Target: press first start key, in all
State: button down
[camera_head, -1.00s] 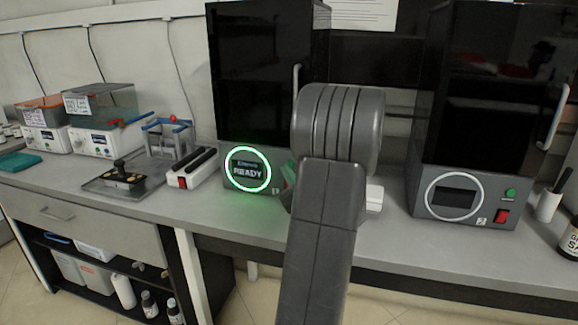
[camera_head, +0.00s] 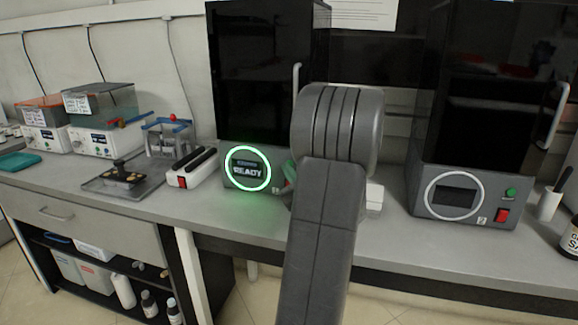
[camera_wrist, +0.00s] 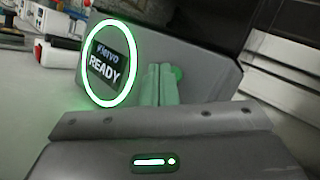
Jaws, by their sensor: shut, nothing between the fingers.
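The left black machine (camera_head: 262,75) shows a lit green ring (camera_head: 247,168) around a display reading READY. In the wrist view the ring (camera_wrist: 83,62) and display are at the left. A round green start key (camera_wrist: 177,72) is on the same panel, partly hidden behind my fingers. My gripper (camera_wrist: 160,68) is shut and empty, its pale green fingers pointing at the panel right by the key. I cannot tell whether they touch it.
A second black machine (camera_head: 490,90) stands at the right, with an unlit display, a green key (camera_head: 510,193) and a red switch (camera_head: 502,215). A white block with a red switch (camera_head: 192,168) and a dark tray (camera_head: 122,181) lie left of the left machine.

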jog(key=shift+w+d, duration=0.15)
jog(key=shift+w, duration=0.3)
dwell(0.6)
dwell(0.4)
jog(key=shift+s+a+b, duration=0.25)
jog(key=shift+s+b, duration=0.2)
jog(key=shift+s, duration=0.3)
jog(key=s, duration=0.1)
jog(key=s+a+b, duration=0.1)
jog(key=s, duration=0.2)
jog(key=shift+s+a, duration=0.25)
jog(key=shift+s, duration=0.15)
dwell(0.3)
jog(key=p, duration=0.1)
jog(key=w, duration=0.1)
jog(key=w+p, duration=0.1)
jog(key=shift+d+r+p, duration=0.25)
jog(key=shift+p, duration=0.1)
